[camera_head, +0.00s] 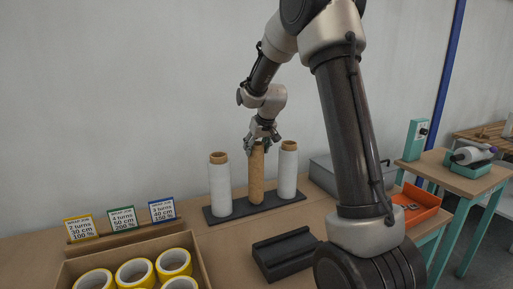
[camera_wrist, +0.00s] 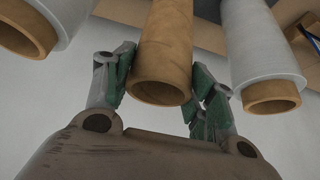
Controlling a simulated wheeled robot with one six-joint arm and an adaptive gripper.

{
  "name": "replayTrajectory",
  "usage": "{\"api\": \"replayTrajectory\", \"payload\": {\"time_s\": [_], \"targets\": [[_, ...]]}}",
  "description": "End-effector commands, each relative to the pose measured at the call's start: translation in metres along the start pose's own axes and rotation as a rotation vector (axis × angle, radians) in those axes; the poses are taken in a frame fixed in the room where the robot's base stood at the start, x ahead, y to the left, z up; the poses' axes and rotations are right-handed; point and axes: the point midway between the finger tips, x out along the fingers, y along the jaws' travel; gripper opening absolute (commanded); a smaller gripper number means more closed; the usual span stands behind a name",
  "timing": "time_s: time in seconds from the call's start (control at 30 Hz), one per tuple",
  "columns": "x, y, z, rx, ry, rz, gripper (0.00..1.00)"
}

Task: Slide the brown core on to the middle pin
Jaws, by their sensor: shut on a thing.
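The brown core (camera_head: 257,176) stands upright at the middle place of the dark pin base (camera_head: 228,216), between two white wrapped rolls. My gripper (camera_head: 262,143) is above it with its fingers around the core's top end. In the wrist view the brown core (camera_wrist: 165,55) lies between the two green-padded fingers of my gripper (camera_wrist: 162,88), which is shut on it. The middle pin is not visible; the core hides that spot. The core's lower end appears to be at the base, but I cannot tell exactly how it sits there.
White rolls stand close on the left (camera_head: 219,184) and right (camera_head: 288,169) of the core. A box of yellow tape rolls (camera_head: 136,272), a sign stand (camera_head: 124,236) and a black block (camera_head: 285,254) are in front. An orange tray (camera_head: 416,205) is at the right.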

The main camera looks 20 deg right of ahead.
Motion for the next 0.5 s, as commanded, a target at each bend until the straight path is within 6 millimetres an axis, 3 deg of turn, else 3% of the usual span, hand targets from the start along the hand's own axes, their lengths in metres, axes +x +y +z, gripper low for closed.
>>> {"api": "replayTrajectory", "payload": {"time_s": [0.5], "targets": [[0.0049,0.0,0.0027,0.0,0.0,0.0,0.17]]}}
